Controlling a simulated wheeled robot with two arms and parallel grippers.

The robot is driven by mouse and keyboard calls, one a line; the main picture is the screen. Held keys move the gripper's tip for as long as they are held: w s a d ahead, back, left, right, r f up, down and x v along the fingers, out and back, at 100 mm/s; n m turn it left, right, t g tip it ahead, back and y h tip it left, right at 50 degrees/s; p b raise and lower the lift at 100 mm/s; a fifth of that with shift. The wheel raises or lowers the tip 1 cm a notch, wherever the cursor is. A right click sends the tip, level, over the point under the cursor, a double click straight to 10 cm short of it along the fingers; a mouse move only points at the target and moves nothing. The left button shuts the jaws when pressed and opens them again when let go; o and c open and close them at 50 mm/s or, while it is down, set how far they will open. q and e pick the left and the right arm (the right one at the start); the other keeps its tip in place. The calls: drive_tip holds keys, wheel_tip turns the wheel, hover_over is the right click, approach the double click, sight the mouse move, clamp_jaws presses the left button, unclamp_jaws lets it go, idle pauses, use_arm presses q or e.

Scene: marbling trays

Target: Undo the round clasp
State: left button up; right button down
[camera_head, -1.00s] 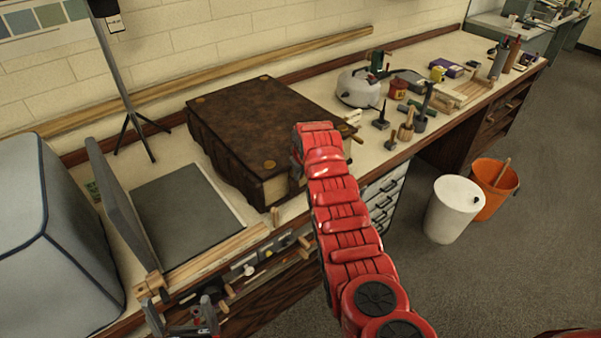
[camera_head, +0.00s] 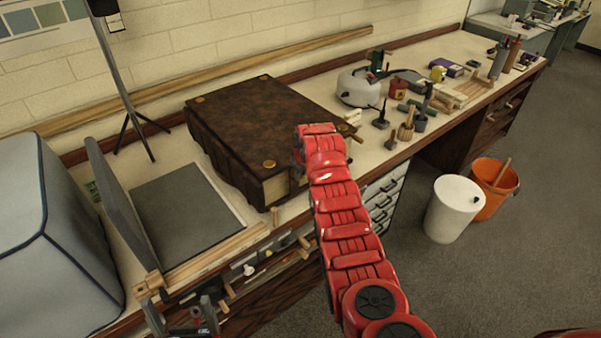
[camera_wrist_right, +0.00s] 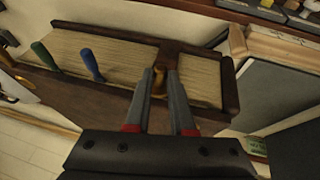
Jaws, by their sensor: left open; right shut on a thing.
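The large book (camera_head: 250,120) with a dark brown cover and round brass bosses lies flat on the bench. In the right wrist view its page edges (camera_wrist_right: 125,62) face me, crossed by a brown strap (camera_wrist_right: 168,52). A small brass clasp part (camera_wrist_right: 158,84) shows at the strap, between the fingers of my right gripper (camera_wrist_right: 160,76). The right gripper is shut on it. In the head view my red right arm hides this gripper and the clasp. My left gripper (camera_head: 182,312) is open and empty at the lower left, in front of the bench edge, away from the book.
A dark hinged board press (camera_head: 180,215) stands left of the book. A grey covered box (camera_head: 50,235) is at far left. Bench tools and a white kettle-like pot (camera_head: 358,88) are on the right.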

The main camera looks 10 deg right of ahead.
drive_tip(key=s+d+f+t+y+b, duration=0.1)
drive_tip(key=s+f+t+y+b, duration=0.1)
drive_tip(key=b, duration=1.1)
drive_tip(key=s+d+f+m+t+y+b, duration=0.1)
drive_tip(key=s+f+t+b, duration=0.3)
drive_tip(key=b, duration=1)
drive_tip(key=s+d+f+m+t+y+b, duration=0.1)
drive_tip(key=s+d+f+t+y+b, duration=0.2)
drive_tip(key=f+t+b, duration=0.5)
drive_tip(key=shift+s+d+f+b, duration=0.25)
drive_tip(key=shift+f+b, duration=1.2)
drive_tip(key=shift+b, duration=1.4)
drive_tip(key=c, duration=0.8)
unclamp_jaws()
drive_tip(key=shift+w, duration=0.15)
drive_tip(key=shift+c, duration=0.2)
drive_tip(key=shift+o, duration=0.4)
